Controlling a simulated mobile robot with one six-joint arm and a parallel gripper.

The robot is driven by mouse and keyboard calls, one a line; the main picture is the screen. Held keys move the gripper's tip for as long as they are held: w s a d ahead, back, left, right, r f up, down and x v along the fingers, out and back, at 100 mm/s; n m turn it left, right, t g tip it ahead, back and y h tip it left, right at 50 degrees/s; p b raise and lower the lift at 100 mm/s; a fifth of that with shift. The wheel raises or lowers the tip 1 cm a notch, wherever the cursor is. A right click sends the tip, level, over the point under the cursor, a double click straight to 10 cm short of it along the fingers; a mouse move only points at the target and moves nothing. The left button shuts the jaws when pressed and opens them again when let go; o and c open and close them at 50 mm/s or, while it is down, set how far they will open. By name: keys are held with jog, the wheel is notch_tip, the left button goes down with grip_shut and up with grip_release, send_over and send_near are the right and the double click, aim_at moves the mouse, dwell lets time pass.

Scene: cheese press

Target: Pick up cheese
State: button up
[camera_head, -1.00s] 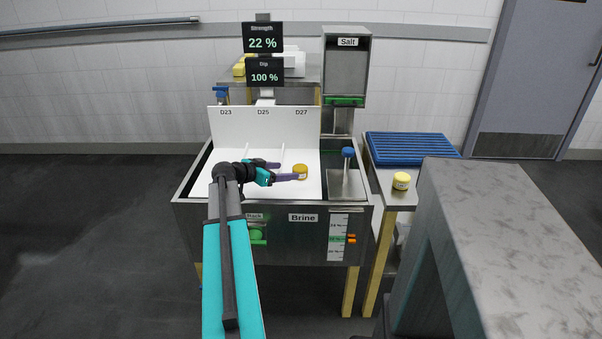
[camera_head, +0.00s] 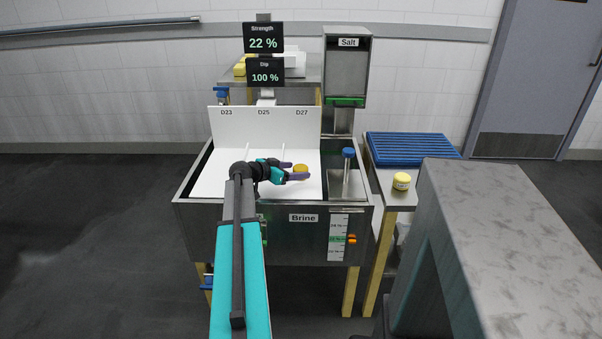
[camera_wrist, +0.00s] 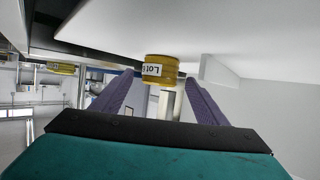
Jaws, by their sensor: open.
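A yellow round cheese (camera_head: 300,168) sits on the white surface of the brine station, in the D27 lane. In the wrist view the cheese (camera_wrist: 161,72) shows a white "Lot" label, partly legible, and lies at the far end of the gap between my two purple fingers. My gripper (camera_head: 296,170) is open, one finger to each side of the cheese. I cannot tell whether either finger touches it. A second yellow cheese (camera_head: 401,181) with a pale label stands on the side table to the right.
A white upright panel (camera_head: 240,130) stands behind the lanes, with thin dividers between them. A blue-knobbed post (camera_head: 348,154) rises close to the right. A blue rack (camera_head: 410,148) lies on the side table (camera_head: 398,200). A grey counter (camera_head: 500,220) fills the right foreground.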

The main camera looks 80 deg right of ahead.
aim_at(300, 168)
jog(key=shift+x, duration=1.75)
jog(key=shift+r, duration=0.1)
jog(key=shift+c, duration=0.2)
jog(key=c, duration=1.2)
jog(key=shift+o, duration=0.2)
jog(key=shift+r, duration=1.15)
jog(key=shift+a+r, duration=0.4)
jog(key=shift+r, duration=0.25)
jog(key=s+a+r, duration=0.1)
jog(key=s+a, duration=0.3)
jog(key=a, duration=1)
jog(key=shift+a+r+b, duration=0.2)
jog(key=shift+a+b, duration=0.2)
jog(key=shift+b, duration=0.05)
